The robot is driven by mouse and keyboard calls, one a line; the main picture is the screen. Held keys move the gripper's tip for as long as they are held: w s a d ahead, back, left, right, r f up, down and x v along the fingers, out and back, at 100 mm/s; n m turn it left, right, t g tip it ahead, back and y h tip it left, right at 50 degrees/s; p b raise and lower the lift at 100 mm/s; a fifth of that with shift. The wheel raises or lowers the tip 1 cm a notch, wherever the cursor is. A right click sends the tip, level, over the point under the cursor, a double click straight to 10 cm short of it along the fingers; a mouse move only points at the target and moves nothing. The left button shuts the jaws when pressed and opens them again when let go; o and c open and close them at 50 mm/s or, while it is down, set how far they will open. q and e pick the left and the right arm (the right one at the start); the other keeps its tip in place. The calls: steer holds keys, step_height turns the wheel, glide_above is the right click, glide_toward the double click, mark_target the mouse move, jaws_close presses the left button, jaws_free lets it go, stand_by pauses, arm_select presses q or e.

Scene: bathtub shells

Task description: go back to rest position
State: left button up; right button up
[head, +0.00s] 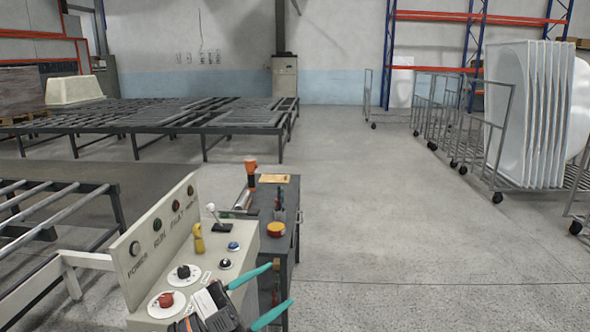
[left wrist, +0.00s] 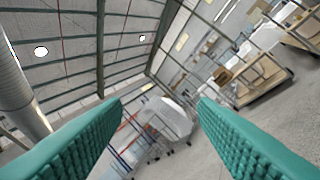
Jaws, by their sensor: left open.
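My left gripper (head: 262,294) shows at the bottom of the head view, in front of the control panel (head: 196,262). Its two teal fingers are spread apart with nothing between them. In the left wrist view the same fingers (left wrist: 160,125) frame the far hall and ceiling, and the space between them is empty. My right gripper is in neither view.
The panel carries knobs, buttons and a joystick (head: 215,216). Behind it stands a dark cart (head: 290,205) with small tools. Roller tables (head: 150,115) lie at the left. White bathtub shells (head: 530,115) stand on a wheeled rack at the right. The middle floor is clear.

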arm_select(q)
steer(key=w+a+f+n+t+y, duration=0.2)
steer(key=a+f+n+t+y, duration=0.3)
steer(key=a+n+t+y, duration=0.7)
steer(key=s+a+f+n+g+y, duration=0.2)
steer(key=s+f+n+g+y, duration=0.15)
steer(key=f, duration=0.35)
steer(key=s+a+f+n+g+y, duration=0.2)
steer(key=s+f+n+g+y, duration=0.1)
steer(key=f+n+g+y, duration=0.3)
steer(key=s+f+m+g+h, duration=0.1)
steer(key=s+f+g, duration=0.4)
steer(key=s, duration=0.5)
steer(key=s+f+g+h, duration=0.1)
steer(key=s+f+g, duration=0.3)
steer(key=s+f, duration=0.5)
step_height(320, 180, down, 24)
steer(key=s+g, duration=0.1)
steer(key=s, duration=0.1)
steer(key=s+a+f+g, duration=0.1)
steer(key=s+a+f, duration=0.2)
steer(key=s+f, duration=1.3)
steer(key=shift+m, duration=0.35)
